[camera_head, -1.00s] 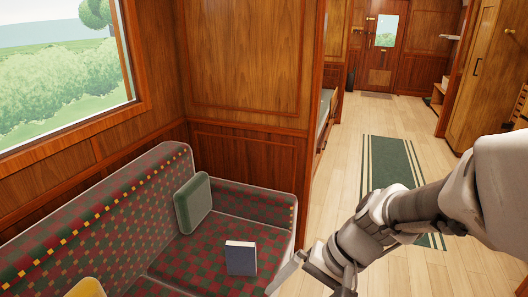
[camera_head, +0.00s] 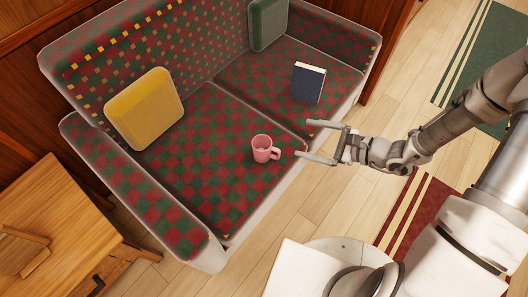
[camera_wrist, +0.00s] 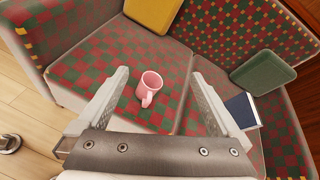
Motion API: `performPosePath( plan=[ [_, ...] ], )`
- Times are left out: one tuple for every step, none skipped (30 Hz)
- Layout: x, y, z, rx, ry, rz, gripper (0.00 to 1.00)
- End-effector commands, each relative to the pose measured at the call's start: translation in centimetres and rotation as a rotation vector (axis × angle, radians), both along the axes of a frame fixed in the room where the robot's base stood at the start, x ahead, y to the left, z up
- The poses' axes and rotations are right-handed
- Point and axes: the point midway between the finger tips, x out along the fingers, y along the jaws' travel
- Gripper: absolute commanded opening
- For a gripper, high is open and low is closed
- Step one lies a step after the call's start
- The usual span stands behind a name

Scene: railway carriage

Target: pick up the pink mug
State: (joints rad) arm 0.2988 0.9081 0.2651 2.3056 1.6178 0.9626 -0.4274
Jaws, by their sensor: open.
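The pink mug (camera_head: 262,149) stands upright on the seat of the checked sofa (camera_head: 205,180), near its front edge. Its handle points right in the head view, toward my gripper. My gripper (camera_head: 303,138) is open and empty, just to the right of the mug, with its two fingers reaching toward it. In the wrist view the mug (camera_wrist: 150,84) shows ahead, between the lines of the two fingers (camera_wrist: 158,88), with its handle toward me. The fingers look apart from the mug.
A yellow cushion (camera_head: 144,108) and a green cushion (camera_head: 268,22) lean on the backrest. A wooden table (camera_head: 45,215) stands at the lower left. Wooden floor (camera_head: 330,195) is clear before the sofa.

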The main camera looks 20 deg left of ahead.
Motion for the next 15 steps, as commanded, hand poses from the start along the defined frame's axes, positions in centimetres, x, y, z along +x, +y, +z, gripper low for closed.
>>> performPosePath(
  plan=[
    [0.0, 0.2, -2.3, 0.021, 0.047, -0.048, 1.00],
    [0.1, 0.3, -3.3, 0.031, 0.069, -0.076, 1.00],
    [0.2, 0.4, -4.6, 0.043, 0.100, -0.114, 1.00],
    [0.2, 0.4, -5.5, 0.051, 0.123, -0.141, 1.00],
    [0.2, 0.5, -6.4, 0.058, 0.146, -0.168, 1.00],
    [0.2, 0.6, -7.6, 0.066, 0.173, -0.202, 1.00],
    [0.1, 0.6, -8.4, 0.072, 0.192, -0.225, 1.00],
    [0.1, 0.6, -9.2, 0.077, 0.211, -0.247, 1.00],
    [0.1, 0.7, -10.1, 0.082, 0.233, -0.276, 1.00],
    [0.0, 0.7, -10.8, 0.085, 0.249, -0.294, 1.00],
    [-0.1, 0.7, -11.3, 0.088, 0.262, -0.310, 1.00],
    [-0.1, 0.7, -12.0, 0.090, 0.278, -0.329, 1.00],
    [-0.2, 0.8, -12.4, 0.092, 0.289, -0.341, 1.00],
    [-0.2, 0.8, -12.7, 0.092, 0.297, -0.352, 1.00],
    [-0.3, 0.8, -13.1, 0.094, 0.305, -0.362, 1.00]
  ],
)
